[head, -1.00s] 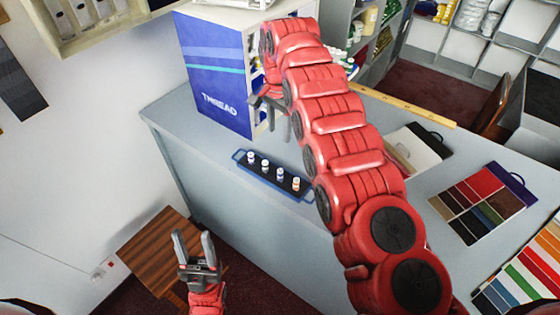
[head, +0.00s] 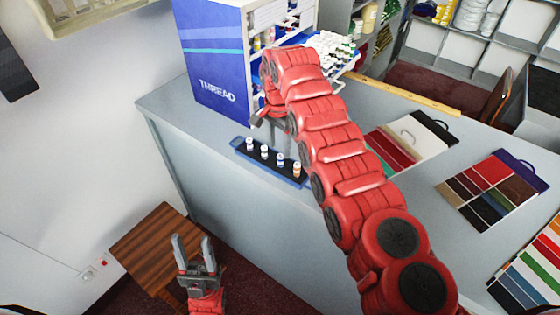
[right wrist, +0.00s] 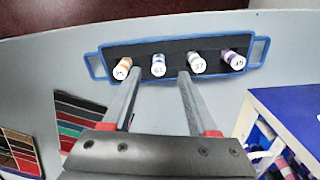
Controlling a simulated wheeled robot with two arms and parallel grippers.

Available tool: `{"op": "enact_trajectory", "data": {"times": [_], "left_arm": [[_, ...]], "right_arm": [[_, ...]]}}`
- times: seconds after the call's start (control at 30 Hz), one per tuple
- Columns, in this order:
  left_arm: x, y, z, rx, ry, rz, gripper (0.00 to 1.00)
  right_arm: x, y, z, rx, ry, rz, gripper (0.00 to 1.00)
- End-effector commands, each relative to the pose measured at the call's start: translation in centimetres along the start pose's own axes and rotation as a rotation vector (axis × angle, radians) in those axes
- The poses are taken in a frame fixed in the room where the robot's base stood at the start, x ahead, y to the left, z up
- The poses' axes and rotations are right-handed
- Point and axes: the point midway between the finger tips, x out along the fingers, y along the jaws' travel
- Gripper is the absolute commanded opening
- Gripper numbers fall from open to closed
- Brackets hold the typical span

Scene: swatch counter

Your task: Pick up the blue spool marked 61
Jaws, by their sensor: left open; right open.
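The blue spool marked 61 (right wrist: 158,65) stands upright in a dark tray with a blue rim (right wrist: 92,67). In the right wrist view it is second from the left, between an orange-brown spool (right wrist: 122,68) and a pinkish spool (right wrist: 197,63). A violet spool (right wrist: 234,60) stands at the right end. In the head view the blue spool (head: 280,160) is third from the left. My right gripper (right wrist: 157,80) is open and empty; its fingers point at the tray, apart from the spools. My left gripper (head: 193,240) is open and empty, low beside the counter.
A blue thread cabinet (head: 213,65) stands behind the tray, with a pulled-out tray of white spools (head: 335,50). Swatch boards (head: 490,190) and a yellow ruler (head: 405,93) lie to the right on the counter. A wooden stool (head: 150,245) stands below left.

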Motion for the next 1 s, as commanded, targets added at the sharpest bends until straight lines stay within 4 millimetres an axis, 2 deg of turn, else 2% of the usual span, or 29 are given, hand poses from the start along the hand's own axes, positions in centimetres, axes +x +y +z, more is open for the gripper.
{"op": "enact_trajectory", "data": {"times": [0.17,0.27,0.3,0.43,0.63,0.67,0.97,1.0], "left_arm": [[1.3,-0.1,-0.2,0.0,0.0,0.0,0.5],[2.9,-0.1,-0.5,0.0,0.0,0.0,0.5],[2.8,-0.1,-0.5,0.0,0.0,0.0,0.5],[3.1,-0.1,-0.5,0.0,0.0,0.0,0.5],[2.9,-0.1,-0.5,0.0,0.0,0.0,0.5],[2.9,-0.1,-0.5,0.0,0.0,0.0,0.5],[2.9,-0.1,-0.5,0.0,0.0,0.0,0.5],[2.9,-0.1,-0.5,0.0,0.0,0.0,0.5]], "right_arm": [[0.9,0.1,-0.1,0.001,0.0,0.002,0.59],[2.4,0.2,-0.2,0.001,-0.002,0.005,0.59],[3.3,0.2,-0.1,0.0,-0.002,0.005,0.59],[4.9,0.2,-0.2,0.0,-0.001,0.004,0.59],[5.1,0.1,-0.2,0.0,0.001,0.0,0.59],[5.1,0.1,-0.2,0.0,0.001,0.0,0.56],[5.1,0.1,-0.2,0.0,0.002,-0.001,0.02],[5.1,0.1,-0.2,0.0,0.002,-0.001,0.0]]}}
